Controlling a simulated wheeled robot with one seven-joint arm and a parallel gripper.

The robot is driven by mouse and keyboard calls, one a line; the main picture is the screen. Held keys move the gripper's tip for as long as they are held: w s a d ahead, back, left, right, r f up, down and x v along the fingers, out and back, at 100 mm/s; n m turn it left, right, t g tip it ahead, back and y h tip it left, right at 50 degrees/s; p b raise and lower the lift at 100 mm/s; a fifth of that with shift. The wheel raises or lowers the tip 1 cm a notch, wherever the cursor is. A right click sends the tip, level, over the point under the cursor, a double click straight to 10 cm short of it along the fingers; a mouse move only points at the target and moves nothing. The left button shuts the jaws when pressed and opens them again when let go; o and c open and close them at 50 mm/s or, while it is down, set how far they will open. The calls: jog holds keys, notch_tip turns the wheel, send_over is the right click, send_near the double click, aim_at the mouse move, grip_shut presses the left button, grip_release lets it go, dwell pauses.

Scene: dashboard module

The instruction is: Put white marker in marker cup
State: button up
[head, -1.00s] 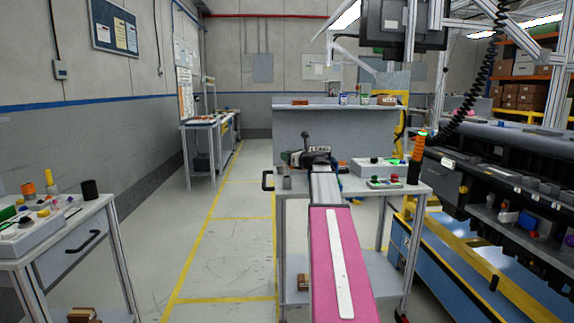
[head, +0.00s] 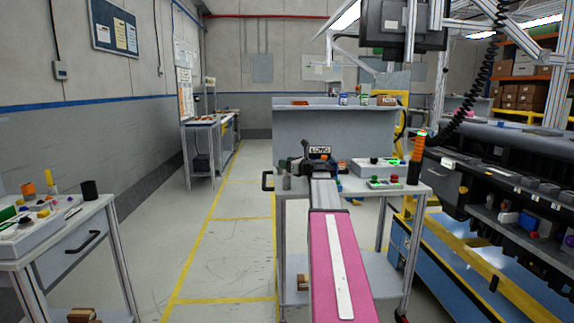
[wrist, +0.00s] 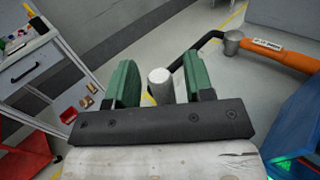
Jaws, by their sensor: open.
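My gripper (wrist: 160,82) is open, with its two green fingers apart. A pale upright cylinder (wrist: 160,90) stands between them in the wrist view; it could be the white marker, but I cannot tell for sure. In the head view my gripper (head: 286,165) is over the left end of the grey cart top, close to a small grey upright cylinder (head: 287,182). A black cup (head: 90,190) stands on the left table, apart from my gripper; it may be the marker cup, and its inside is hidden.
The cart's black handle (head: 268,181) is close on the left. A grey control box (head: 378,167) and a black post (head: 414,173) stand on the cart's right. The floor between the left table and cart is clear.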

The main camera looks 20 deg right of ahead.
jog(key=v, duration=1.2)
jog(key=s+a+f+n+g+h, duration=0.1)
jog(key=s+a+f+n+g, duration=0.5)
jog(key=a+f, duration=0.6)
jog(key=s+a+f+n+g+h, duration=0.1)
jog(key=a+f+n+g, duration=0.2)
jog(key=a+f+n, duration=0.8)
jog(key=s+a+f+n+g+h, duration=0.3)
jog(key=s+f+n, duration=0.3)
jog(key=s+f, duration=0.2)
jog(key=s+a+f+n+g+h, duration=0.3)
jog(key=s+f+n, duration=0.4)
jog(key=f, duration=0.3)
jog(key=shift+s+a+f+g+h, duration=0.2)
jog(key=shift+s+g+h, duration=0.2)
jog(key=shift+s, duration=0.35)
